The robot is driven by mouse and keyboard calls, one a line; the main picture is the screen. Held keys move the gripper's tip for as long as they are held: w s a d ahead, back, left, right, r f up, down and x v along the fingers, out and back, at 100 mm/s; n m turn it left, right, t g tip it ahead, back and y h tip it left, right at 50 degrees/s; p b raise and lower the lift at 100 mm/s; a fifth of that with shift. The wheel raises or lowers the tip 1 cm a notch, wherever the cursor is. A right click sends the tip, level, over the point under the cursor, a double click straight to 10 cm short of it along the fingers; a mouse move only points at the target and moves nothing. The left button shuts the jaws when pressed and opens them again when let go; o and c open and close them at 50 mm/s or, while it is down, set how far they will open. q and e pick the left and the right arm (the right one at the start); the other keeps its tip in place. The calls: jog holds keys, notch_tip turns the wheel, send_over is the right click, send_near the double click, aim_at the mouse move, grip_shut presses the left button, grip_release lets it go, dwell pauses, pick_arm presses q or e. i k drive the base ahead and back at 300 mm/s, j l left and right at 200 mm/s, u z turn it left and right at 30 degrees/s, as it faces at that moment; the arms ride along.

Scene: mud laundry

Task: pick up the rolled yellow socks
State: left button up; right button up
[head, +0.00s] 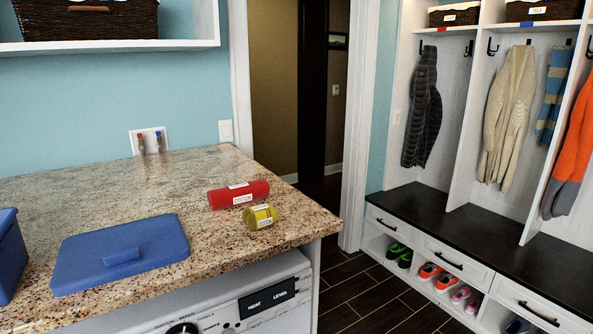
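The rolled yellow socks (260,217) lie on the speckled granite counter (180,190), near its right front corner. They form a short yellow roll with white labels. A longer red roll (238,194) with white labels lies just behind them, close to or touching them; I cannot tell which. Neither of my grippers shows in the head view, and nothing covers the socks.
A blue lid (119,255) with a handle lies flat on the counter to the left, beside a blue bin (9,256) at the left edge. A white shelf (110,46) hangs above. The counter behind the rolls is mostly clear.

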aim_at(261, 216)
jog(key=i+l+u, duration=0.55)
jog(key=l+u, duration=0.3)
jog(key=l, duration=0.15)
jog(key=i+l+u, duration=0.15)
jog(key=l+u, duration=0.25)
jog(key=l, duration=0.2)
jog(key=l+u, duration=0.45)
jog(key=l, duration=0.15)
jog(key=l+u, duration=0.4)
jog(key=l, duration=0.25)
jog(key=k+l+u, duration=0.2)
jog(key=l+u, duration=0.25)
jog(key=l, duration=0.2)
